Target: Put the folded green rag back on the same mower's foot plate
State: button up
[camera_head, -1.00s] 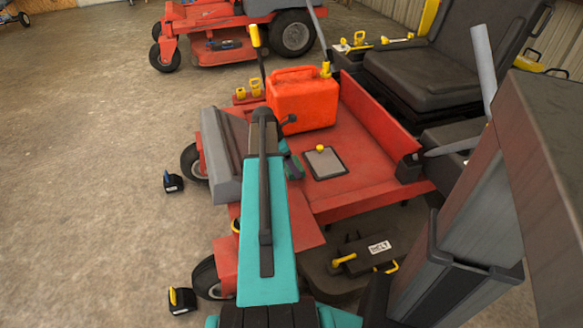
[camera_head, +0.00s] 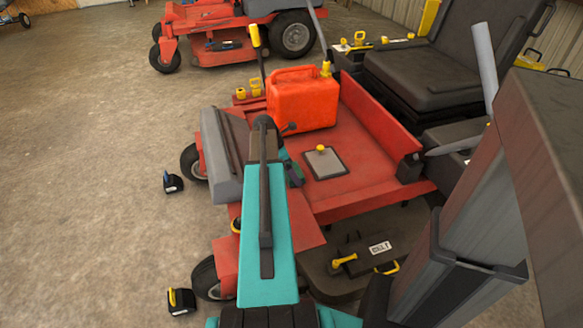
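The near red mower's foot plate (camera_head: 352,128) lies in the middle of the view. It carries an orange fuel can (camera_head: 303,100) and a flat grey panel with a yellow knob (camera_head: 325,162). My teal arm reaches up over the mower's front left part. A small dark green and black shape (camera_head: 292,170) shows just right of the arm, at the plate's left edge. I cannot tell whether it is the folded rag or part of my wrist. My gripper's fingertips are not clearly visible, and the arm hides what lies under it.
A black seat (camera_head: 428,72) stands behind the plate. A second red mower (camera_head: 203,35) is at the back. Two small black blocks (camera_head: 173,183) (camera_head: 181,301) lie on the floor at left. A black labelled box (camera_head: 365,257) sits at the lower front. Open concrete floor lies at left.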

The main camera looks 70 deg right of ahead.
jog(key=shift+r, duration=0.1)
jog(key=p+v, duration=0.2)
jog(key=v, duration=1)
jog(key=shift+s, duration=0.1)
dwell(0.7)
